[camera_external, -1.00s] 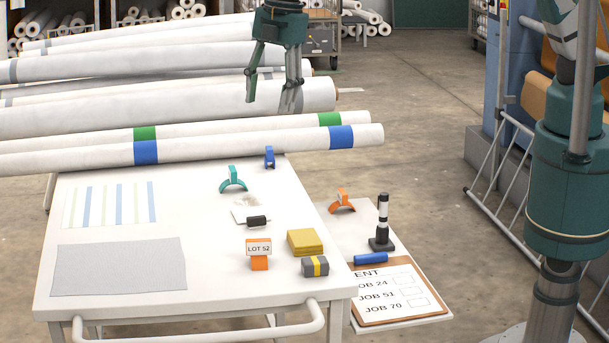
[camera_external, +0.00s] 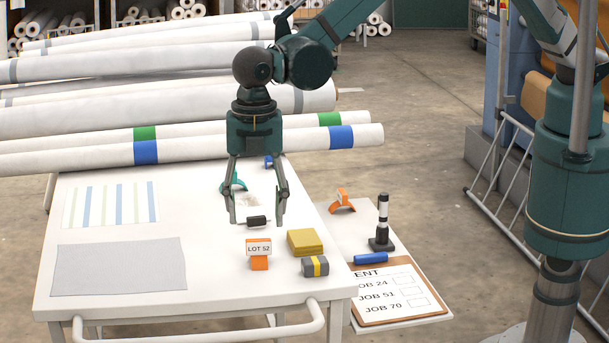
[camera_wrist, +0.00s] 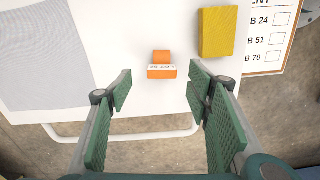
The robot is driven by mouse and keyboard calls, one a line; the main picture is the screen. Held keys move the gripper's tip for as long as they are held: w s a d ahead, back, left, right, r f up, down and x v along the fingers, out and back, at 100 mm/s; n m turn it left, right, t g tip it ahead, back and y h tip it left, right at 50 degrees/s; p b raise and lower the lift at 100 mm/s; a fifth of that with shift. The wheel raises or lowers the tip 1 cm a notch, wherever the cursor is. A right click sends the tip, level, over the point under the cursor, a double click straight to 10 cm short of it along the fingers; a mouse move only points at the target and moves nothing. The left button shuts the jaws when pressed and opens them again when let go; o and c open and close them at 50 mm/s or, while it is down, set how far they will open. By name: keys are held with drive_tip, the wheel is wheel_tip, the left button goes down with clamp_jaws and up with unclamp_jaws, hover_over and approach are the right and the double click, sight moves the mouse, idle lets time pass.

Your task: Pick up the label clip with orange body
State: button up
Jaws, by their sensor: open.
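The label clip with an orange body (camera_external: 259,262) stands on the white table, its white label reading LOT 52. In the wrist view the orange clip (camera_wrist: 162,72) lies ahead, centred between the fingers. My gripper (camera_external: 258,223) is open and empty, above the table and behind the clip in the external view. Its two fingers are spread wide in the wrist view (camera_wrist: 160,85), and neither touches the clip. Another orange clip with a curved foot (camera_external: 342,201) sits on the lower side shelf.
Right of the clip are a yellow block (camera_external: 305,242) and a grey block with a yellow stripe (camera_external: 315,267). A small black piece (camera_external: 257,221) and a teal clip (camera_external: 238,182) lie behind it. Left is a grey sheet (camera_external: 118,267). White rolls (camera_external: 200,145) border the table's back.

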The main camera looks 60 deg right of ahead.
sight(256, 243)
drive_tip(key=shift+s+a+f, duration=0.45)
drive_tip(key=shift+a+f, duration=0.05)
drive_tip(key=shift+f, duration=1.25)
drive_tip(key=shift+d+f+b, duration=0.2)
drive_tip(key=shift+f+b, duration=0.45)
drive_tip(key=shift+f, duration=2)
drive_tip(key=c, duration=0.9)
